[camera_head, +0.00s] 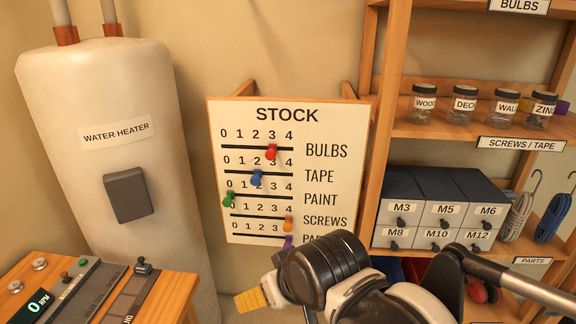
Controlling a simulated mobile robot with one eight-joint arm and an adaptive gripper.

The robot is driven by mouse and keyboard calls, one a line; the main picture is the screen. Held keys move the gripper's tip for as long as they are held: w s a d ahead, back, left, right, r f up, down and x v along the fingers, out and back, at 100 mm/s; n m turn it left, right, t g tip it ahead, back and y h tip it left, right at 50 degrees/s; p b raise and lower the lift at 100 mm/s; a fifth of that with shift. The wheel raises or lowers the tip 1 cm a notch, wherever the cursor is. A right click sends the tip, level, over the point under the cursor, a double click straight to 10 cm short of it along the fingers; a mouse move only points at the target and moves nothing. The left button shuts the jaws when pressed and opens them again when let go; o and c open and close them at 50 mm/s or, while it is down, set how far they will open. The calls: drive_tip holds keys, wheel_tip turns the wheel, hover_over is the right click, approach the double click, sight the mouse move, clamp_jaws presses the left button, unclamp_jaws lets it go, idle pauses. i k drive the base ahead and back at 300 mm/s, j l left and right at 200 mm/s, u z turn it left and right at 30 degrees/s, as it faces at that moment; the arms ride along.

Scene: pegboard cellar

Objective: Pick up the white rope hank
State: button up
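The white rope hank (517,215) hangs from a metal hook at the right, beside the drawer boxes on the shelf unit. A blue rope hank (553,217) hangs from another hook just to its right. My gripper (262,293) is at the bottom centre, with yellow pads pointing left, well away from the white hank. My dark and white arm links hide part of it, and I cannot tell how far apart its fingers are. No rope shows at the gripper.
Labelled grey drawers (440,208) fill the shelf left of the hank. Several jars (463,105) stand on the shelf above. A stock board (290,170) stands in the middle, a water heater (110,150) at the left, and a wooden control bench (165,296) at lower left.

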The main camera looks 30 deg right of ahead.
sight(523, 206)
drive_tip(key=z, duration=2.5)
drive_tip(key=i+l, duration=0.15)
drive_tip(key=l, duration=0.2)
drive_tip(key=i+l+u, duration=0.1)
drive_tip(key=l, duration=0.25)
drive_tip(key=i+l, duration=0.15)
drive_tip(key=l, duration=0.2)
drive_tip(key=i+l, duration=0.1)
drive_tip(key=l, duration=0.25)
drive_tip(key=u, duration=0.05)
